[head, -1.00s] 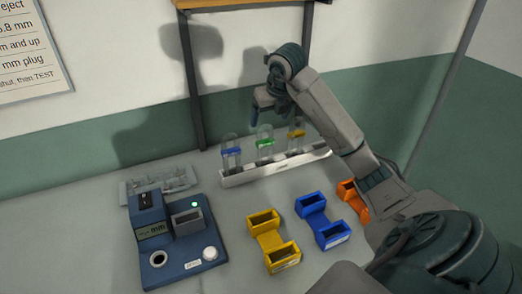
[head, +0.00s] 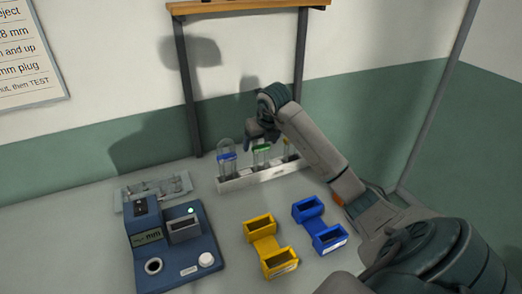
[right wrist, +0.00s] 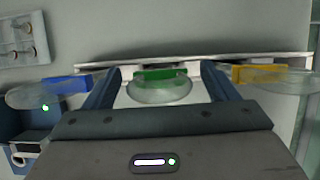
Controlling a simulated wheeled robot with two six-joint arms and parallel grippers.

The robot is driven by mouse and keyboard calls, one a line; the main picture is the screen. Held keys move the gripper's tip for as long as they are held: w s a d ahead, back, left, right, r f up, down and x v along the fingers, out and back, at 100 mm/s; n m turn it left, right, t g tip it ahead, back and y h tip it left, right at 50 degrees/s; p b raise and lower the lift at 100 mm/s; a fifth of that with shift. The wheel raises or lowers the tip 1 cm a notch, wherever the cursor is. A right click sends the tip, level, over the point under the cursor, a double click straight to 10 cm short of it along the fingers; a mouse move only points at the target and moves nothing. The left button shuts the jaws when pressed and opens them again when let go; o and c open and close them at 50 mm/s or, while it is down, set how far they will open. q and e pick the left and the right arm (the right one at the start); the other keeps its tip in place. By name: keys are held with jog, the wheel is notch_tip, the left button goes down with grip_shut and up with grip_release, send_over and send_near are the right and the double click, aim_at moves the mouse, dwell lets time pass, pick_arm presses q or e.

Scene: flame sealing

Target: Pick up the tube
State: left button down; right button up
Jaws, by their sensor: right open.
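Three clear tubes stand in a white rack (head: 236,184): one with a blue band (head: 227,157), one with a green band (head: 261,149) and one with a yellow band (head: 289,150), partly hidden by my arm. My right gripper (head: 264,133) is open, low over the rack at the green-banded tube. In the right wrist view, the green-banded tube (right wrist: 161,88) shows between the two spread fingers (right wrist: 161,72). The blue-banded tube (right wrist: 50,90) lies outside the left finger and the yellow-banded tube (right wrist: 265,77) outside the right one. I cannot tell whether a finger touches glass.
Yellow (head: 266,244) and blue (head: 320,224) bins lie before the rack. An orange bin (head: 337,199) is mostly behind my arm. A shelf (head: 240,6) hangs above.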

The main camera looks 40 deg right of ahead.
jog(key=c, duration=1.1)
